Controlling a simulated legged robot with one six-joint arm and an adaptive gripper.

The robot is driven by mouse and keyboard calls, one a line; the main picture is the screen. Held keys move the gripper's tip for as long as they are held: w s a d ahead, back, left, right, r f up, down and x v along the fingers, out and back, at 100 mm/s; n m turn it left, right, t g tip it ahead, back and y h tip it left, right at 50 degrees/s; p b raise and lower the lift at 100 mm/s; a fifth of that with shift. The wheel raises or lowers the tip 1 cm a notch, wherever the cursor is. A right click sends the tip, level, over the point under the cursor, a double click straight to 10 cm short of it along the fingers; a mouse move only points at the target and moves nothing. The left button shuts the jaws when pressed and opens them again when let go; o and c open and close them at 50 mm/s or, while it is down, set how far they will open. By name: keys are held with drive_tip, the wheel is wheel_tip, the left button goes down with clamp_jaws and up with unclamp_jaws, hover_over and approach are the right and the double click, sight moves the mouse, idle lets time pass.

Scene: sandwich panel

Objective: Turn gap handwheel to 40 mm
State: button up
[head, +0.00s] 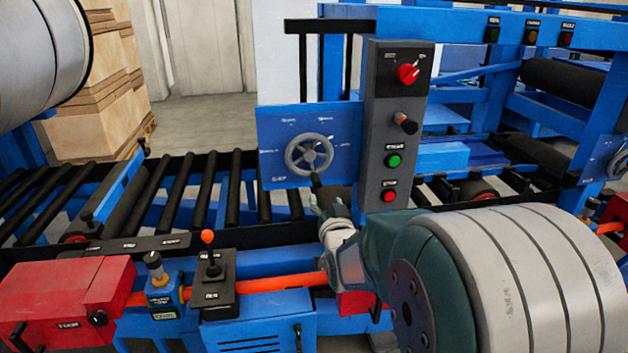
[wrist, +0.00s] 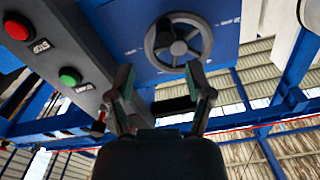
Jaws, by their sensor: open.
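The gap handwheel (head: 309,154) is a grey spoked wheel on a blue panel (head: 272,120) with white markings around it; the marking values are too small to read. In the wrist view the handwheel (wrist: 178,42) is at the top, with a dark knob at its upper left rim. My gripper (head: 318,192) is just below the wheel in the head view. In the wrist view my gripper (wrist: 161,76) has its two fingers apart, with nothing between them. The fingertips appear short of the wheel's lower rim; exact contact cannot be told.
A grey control box (head: 391,130) with a red rotary switch, a black knob, and green and red buttons stands right of the wheel. A lever box (head: 213,283) with an orange knob is at the lower left. The black roller conveyor (head: 175,195) runs left.

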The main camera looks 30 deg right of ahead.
sight(317, 186)
drive_tip(key=x, duration=0.8)
drive_tip(key=shift+w+a, duration=0.35)
drive_tip(key=shift+w+d, duration=0.35)
drive_tip(key=shift+w, duration=0.1)
drive_tip(key=shift+c, duration=0.4)
drive_tip(key=shift+a, duration=0.1)
clamp_jaws()
